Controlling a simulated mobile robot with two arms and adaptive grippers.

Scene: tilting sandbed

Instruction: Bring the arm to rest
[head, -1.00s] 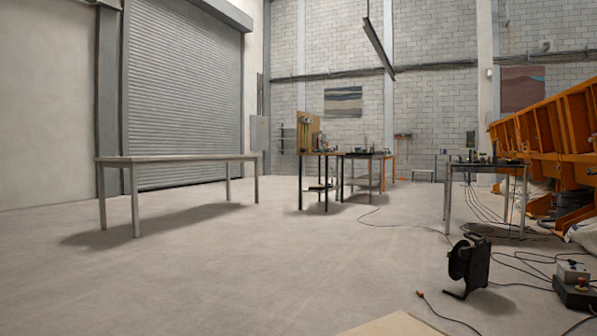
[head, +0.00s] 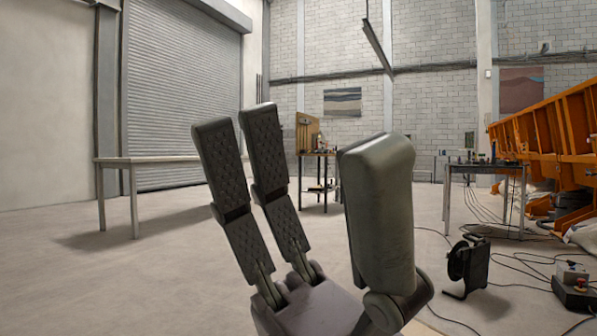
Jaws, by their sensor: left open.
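My left gripper (head: 305,165) stands upright in the middle of the head view, close to the camera. Its two dark, textured fingers are on the left and the thick single finger is on the right. The fingers are spread wide, with nothing between them. Its palm is at the bottom of the view. It hides part of the bare table and of the workbench behind it. My right gripper is not in the view.
A bare table (head: 150,160) stands at left, a cluttered workbench (head: 318,154) behind the gripper. At right are a smaller table (head: 485,167), an orange sandbed frame (head: 545,135), a cable reel (head: 467,265), a control box (head: 574,292) and loose floor cables. The left floor is clear.

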